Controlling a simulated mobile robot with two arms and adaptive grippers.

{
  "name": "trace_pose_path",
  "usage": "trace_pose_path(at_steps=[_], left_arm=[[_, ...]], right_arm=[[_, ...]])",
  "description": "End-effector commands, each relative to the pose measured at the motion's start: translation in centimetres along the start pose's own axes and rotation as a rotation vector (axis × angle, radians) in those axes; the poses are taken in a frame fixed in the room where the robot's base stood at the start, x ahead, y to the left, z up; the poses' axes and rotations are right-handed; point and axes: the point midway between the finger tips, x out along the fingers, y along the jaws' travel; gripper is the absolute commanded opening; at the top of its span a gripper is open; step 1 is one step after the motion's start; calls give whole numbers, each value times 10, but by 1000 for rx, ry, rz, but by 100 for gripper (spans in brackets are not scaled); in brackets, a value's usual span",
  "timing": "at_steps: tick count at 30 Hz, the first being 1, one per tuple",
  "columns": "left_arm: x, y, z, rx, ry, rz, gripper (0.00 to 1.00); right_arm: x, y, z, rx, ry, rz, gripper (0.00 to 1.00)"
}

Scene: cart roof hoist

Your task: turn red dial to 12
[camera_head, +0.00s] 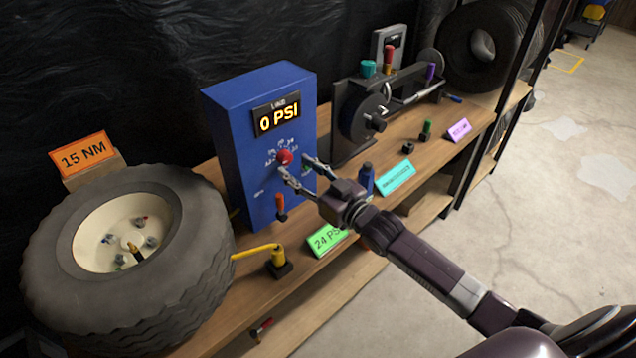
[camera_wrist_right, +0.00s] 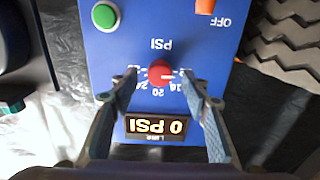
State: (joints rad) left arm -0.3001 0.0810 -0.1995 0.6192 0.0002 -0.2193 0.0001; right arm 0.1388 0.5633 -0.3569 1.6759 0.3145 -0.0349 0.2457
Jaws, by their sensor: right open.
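The red dial (camera_head: 284,157) sits on the front of a blue inflator box (camera_head: 240,140) whose display reads 0 PSI. In the right wrist view, upside down, the red dial (camera_wrist_right: 159,74) lies between the fingertips, with a gap on each side. Its white pointer mark points to the picture's right, near a printed number that looks like 14. I see 20 and 24 on the scale; other numbers are partly covered by the fingers. My right gripper (camera_head: 294,166) is open in front of the panel. My left gripper is not in view.
A green button (camera_wrist_right: 105,16) and an orange lever (camera_head: 280,206) by OFF share the panel.

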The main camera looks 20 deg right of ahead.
Motion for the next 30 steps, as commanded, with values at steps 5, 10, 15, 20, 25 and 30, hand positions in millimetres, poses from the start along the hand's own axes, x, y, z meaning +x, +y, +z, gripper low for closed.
trace_pose_path(at_steps=[5, 10, 15, 20, 25, 30], left_arm=[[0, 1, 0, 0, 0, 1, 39], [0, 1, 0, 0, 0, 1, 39], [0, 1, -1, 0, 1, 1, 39], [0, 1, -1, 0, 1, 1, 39], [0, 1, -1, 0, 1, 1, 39], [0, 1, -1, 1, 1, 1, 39]], right_arm=[[-36, 0, 2, 0, -4, 0, 43], [-64, 0, 2, 0, -4, 0, 43], [-83, 0, 2, 0, -3, 0, 43], [-91, 0, 0, -1, -1, 0, 43], [-93, 0, 0, -1, -1, 0, 43], [-92, 0, 0, -1, -1, 0, 43]])
